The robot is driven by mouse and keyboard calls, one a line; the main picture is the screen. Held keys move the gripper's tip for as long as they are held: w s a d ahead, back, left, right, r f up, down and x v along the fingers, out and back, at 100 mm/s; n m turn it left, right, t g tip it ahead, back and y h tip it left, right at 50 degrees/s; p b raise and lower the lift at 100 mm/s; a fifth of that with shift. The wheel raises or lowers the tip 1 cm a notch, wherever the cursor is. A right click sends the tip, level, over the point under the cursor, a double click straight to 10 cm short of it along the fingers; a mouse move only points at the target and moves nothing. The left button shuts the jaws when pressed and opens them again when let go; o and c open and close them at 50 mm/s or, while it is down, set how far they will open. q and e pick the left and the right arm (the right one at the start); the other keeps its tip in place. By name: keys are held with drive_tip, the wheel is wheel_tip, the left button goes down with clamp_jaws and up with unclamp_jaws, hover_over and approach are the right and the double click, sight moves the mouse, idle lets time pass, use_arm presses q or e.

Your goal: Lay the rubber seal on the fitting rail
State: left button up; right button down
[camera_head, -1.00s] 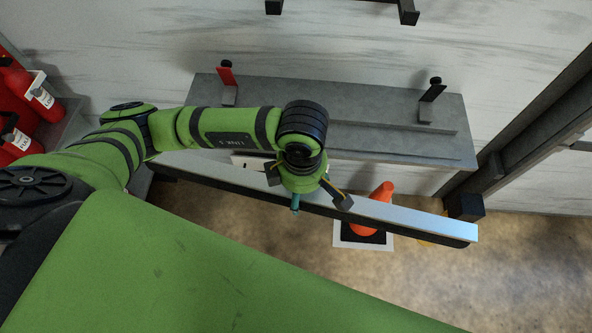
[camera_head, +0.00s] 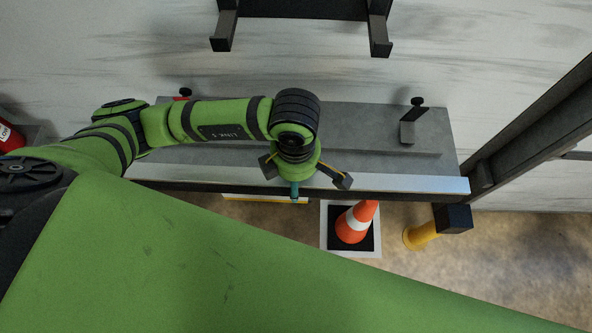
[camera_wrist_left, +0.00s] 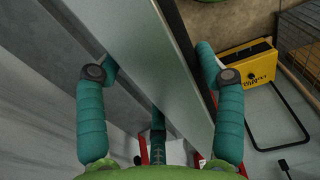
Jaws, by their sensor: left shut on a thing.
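The rubber seal appears to be the long straight bar (camera_head: 400,184), with a pale shiny top and a dark lower edge. My left gripper (camera_head: 305,176) is shut on it near its middle. In the left wrist view the bar (camera_wrist_left: 172,75) runs between the teal fingers of the gripper (camera_wrist_left: 158,62). The fitting rail appears to be the grey stepped ledge (camera_head: 370,137) against the wall. The bar lies along its front edge in the head view, nearly parallel. I cannot tell whether they touch. My arm hides part of the ledge. My right gripper is not in view.
A black clamp (camera_head: 410,122) stands at the ledge's right end and a red one (camera_head: 181,97) at its left. A dark frame (camera_head: 300,10) hangs above. A traffic cone (camera_head: 353,224) and a yellow post (camera_head: 422,235) stand below the bar. A yellow box (camera_wrist_left: 247,75) lies right in the wrist view.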

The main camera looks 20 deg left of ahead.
use_arm(q)
drive_tip(key=shift+r, duration=0.15)
drive_tip(key=shift+w, duration=0.1)
drive_tip(key=shift+w+a+f+b, duration=0.1)
drive_tip(key=shift+w+f+b, duration=0.25)
drive_tip(key=shift+w+b, duration=0.35)
drive_tip(key=shift+w+a+f+b, duration=0.4)
drive_tip(key=shift+w+f+b, duration=0.2)
drive_tip(key=shift+w+b, duration=0.75)
drive_tip(key=shift+w+a+f+b, duration=0.45)
drive_tip(key=shift+w+f+b, duration=0.1)
drive_tip(key=shift+w+b, duration=0.8)
drive_tip(key=shift+w+a+f+b, duration=0.4)
drive_tip(key=shift+w+f+b, duration=0.2)
drive_tip(key=shift+w+b, duration=0.75)
drive_tip(key=shift+w+f+b, duration=0.1)
drive_tip(key=shift+f+b, duration=2.6)
drive_tip(key=shift+b, duration=0.05)
drive_tip(key=o, duration=1.6)
